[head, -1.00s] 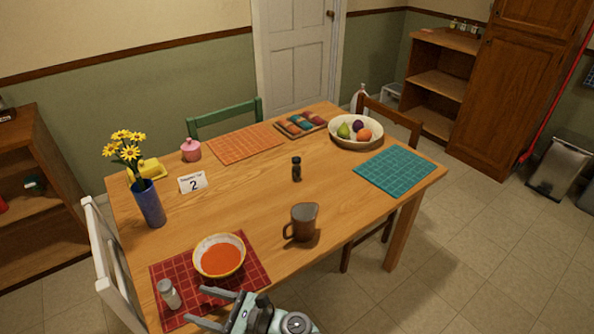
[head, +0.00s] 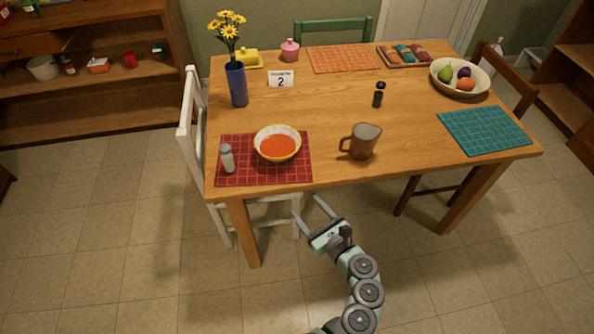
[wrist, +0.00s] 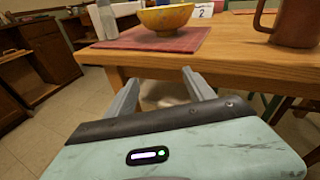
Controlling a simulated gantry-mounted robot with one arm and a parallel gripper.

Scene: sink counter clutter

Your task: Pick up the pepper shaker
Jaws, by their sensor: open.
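The pepper shaker, a small dark shaker with a black top (head: 378,95), stands upright near the middle of the wooden table (head: 330,108). I cannot make it out in the wrist view. My gripper (head: 306,207) is open and empty, in front of the table's near edge and well short of the shaker. In the wrist view its two grey fingers (wrist: 160,78) are spread, with the table's front edge beyond them.
A brown mug (head: 363,142) stands between my gripper and the shaker. A soup bowl (head: 277,143) and grey-white shaker (head: 227,158) are on the red mat (head: 262,178). A flower vase (head: 237,85), number card (head: 280,79) and fruit bowl (head: 444,83) stand farther off. Wood around the pepper shaker is clear.

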